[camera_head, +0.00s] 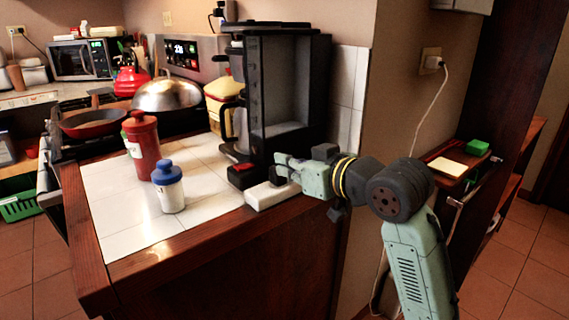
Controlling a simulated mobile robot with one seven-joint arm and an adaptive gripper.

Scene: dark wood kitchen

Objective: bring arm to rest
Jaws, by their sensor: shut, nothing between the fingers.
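My gripper (284,170) is at the right edge of the tiled counter (138,232), in front of the black coffee machine (283,85). It points left and is shut, with nothing held. A white block (268,195) lies on the counter just below the gripper; I cannot tell whether they touch. My arm (418,262) reaches in from the lower right, beside the counter's wooden side. The fingertips are small in this view.
A red bottle (143,148) and a white jar with a blue lid (168,188) stand on the counter. A pan (95,122) and silver dome (167,93) are behind. A small shelf (457,162) with a green box (478,147) is at right. The counter's front left is clear.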

